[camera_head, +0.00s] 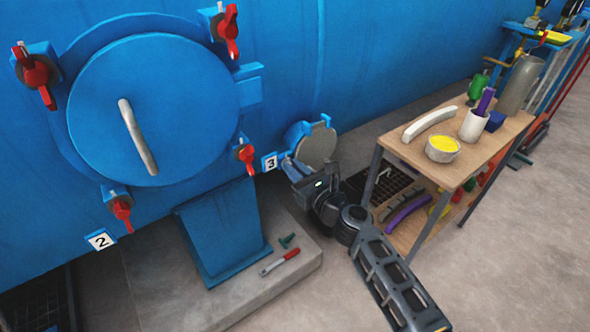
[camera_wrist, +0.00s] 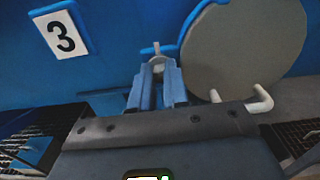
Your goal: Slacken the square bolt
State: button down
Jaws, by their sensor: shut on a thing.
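The small pale grey bolt (camera_wrist: 157,61) shows in the wrist view at the tips of my gripper, beside the small round hatch. Its shape is partly hidden by the fingers, so I cannot make out whether its head is square. My gripper (camera_wrist: 157,78) has two blue fingers, shut on the bolt from either side. In the head view my gripper (camera_head: 288,164) reaches the left side of the hatch, and the bolt is too small to make out there. The hatch's grey round cover (camera_head: 317,147) is at the right of the fingers, and it also shows in the wrist view (camera_wrist: 245,42).
A label "3" (camera_head: 269,162) is left of the hatch. A large blue door (camera_head: 185,95) with red clamps is farther left. A wooden table (camera_head: 480,150) with containers stands right of my arm. A red-handled tool (camera_head: 281,262) lies on the concrete slab. A white bent handle (camera_wrist: 262,100) is near the cover.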

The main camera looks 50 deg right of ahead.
jog(key=n+b, duration=0.5)
jog(key=n, duration=0.4)
jog(key=n+b, duration=0.5)
jog(key=n, duration=0.5)
jog(key=f+n+b, duration=0.1)
jog(key=n+b, duration=0.4)
jog(key=n, duration=0.5)
jog(key=shift+a, duration=0.15)
jog(key=shift+n+b, duration=0.3)
jog(key=c, duration=1.4)
grip_release()
jog(key=shift+r, duration=0.1)
